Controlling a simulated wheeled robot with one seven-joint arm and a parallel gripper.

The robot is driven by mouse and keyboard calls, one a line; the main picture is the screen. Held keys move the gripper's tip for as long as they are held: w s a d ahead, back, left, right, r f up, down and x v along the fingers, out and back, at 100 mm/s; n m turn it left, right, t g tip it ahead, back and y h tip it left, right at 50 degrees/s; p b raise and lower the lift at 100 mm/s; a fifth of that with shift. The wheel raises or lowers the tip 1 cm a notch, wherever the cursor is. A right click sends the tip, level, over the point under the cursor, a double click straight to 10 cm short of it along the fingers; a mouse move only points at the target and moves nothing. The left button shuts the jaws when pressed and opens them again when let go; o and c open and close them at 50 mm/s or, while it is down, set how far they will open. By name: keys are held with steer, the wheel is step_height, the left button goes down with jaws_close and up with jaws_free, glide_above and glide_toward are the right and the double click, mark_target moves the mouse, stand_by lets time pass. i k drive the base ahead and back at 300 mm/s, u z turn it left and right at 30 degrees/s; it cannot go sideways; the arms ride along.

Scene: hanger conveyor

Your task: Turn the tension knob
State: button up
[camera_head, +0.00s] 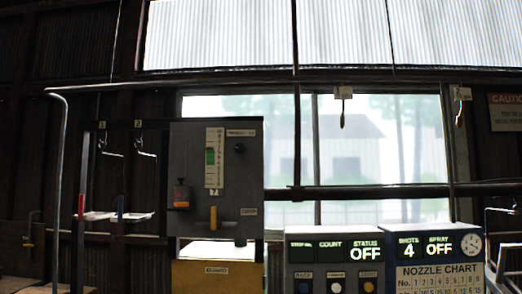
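A grey panel (185,145) stands left of the middle in the head view. A small round black knob (239,147) sits at its upper right, under a white label too small to read for certain. It seems to be the tension knob. A tall white scale (214,140) with a green mark is to the left of the knob. My gripper is not in view, and nothing visible touches the knob.
Control boxes (335,262) with lit displays, two reading OFF, stand at the lower right. A rail (370,84) crosses above. The space before the panel looks clear.

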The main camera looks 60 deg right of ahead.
mark_target(240, 148)
steer(key=z, duration=0.75)
steer(key=i, duration=0.35)
steer(key=u, duration=0.05)
